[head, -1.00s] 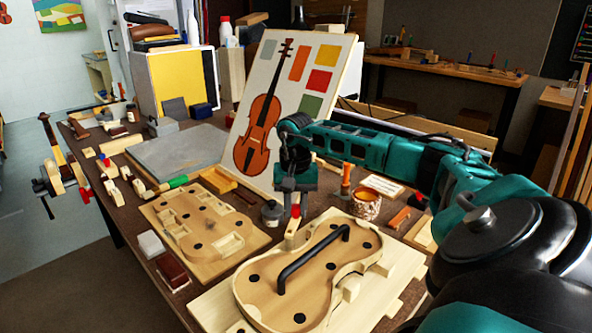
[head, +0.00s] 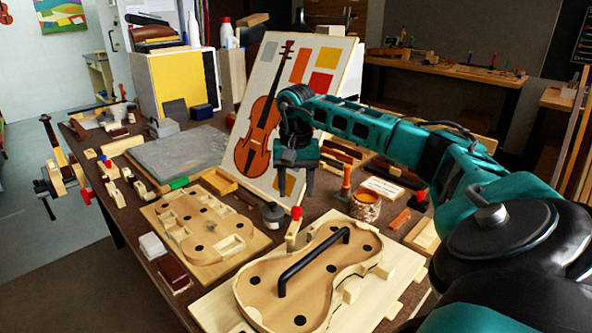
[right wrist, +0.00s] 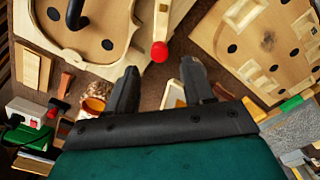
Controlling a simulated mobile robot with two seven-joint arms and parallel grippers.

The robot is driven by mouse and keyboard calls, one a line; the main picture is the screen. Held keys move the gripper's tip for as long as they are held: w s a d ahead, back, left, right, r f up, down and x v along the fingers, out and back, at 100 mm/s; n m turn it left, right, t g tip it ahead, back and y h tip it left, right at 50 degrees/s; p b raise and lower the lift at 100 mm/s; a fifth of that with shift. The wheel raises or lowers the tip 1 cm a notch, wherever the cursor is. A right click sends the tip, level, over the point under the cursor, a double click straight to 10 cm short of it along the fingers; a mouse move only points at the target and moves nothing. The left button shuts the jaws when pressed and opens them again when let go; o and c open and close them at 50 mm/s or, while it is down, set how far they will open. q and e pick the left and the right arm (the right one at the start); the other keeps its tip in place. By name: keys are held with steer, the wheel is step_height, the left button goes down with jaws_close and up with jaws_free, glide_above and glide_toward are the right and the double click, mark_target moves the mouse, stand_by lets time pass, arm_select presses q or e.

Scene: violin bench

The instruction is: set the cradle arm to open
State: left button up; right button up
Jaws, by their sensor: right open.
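The cradle arm (head: 293,232) is a short pale wooden bar with a red knob (head: 297,213). It stands tilted up at the far left edge of the violin-body cradle (head: 215,312). The right wrist view also shows the red knob (right wrist: 159,52), just beyond my fingertips. My right gripper (head: 296,192) points down above the knob, open and empty. In the right wrist view its two fingers (right wrist: 160,72) are apart with nothing between them. My left gripper is not in view.
A black curved handle (head: 312,258) rises from the violin-shaped form. A dark jar (head: 272,214) stands close left of the arm, and a woven pot (head: 366,206) stands to its right. A second wooden mould (head: 170,236) lies left. A violin poster board (head: 268,75) leans behind.

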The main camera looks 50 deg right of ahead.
mark_target(296, 208)
arm_select(q)
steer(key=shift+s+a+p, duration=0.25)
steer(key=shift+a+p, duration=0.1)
steer(key=shift+p, duration=0.05)
arm_select(e)
step_height(296, 208, up, 6)
steer(key=shift+r, duration=0.2)
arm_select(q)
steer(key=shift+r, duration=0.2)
arm_select(e)
steer(key=shift+a, duration=0.1)
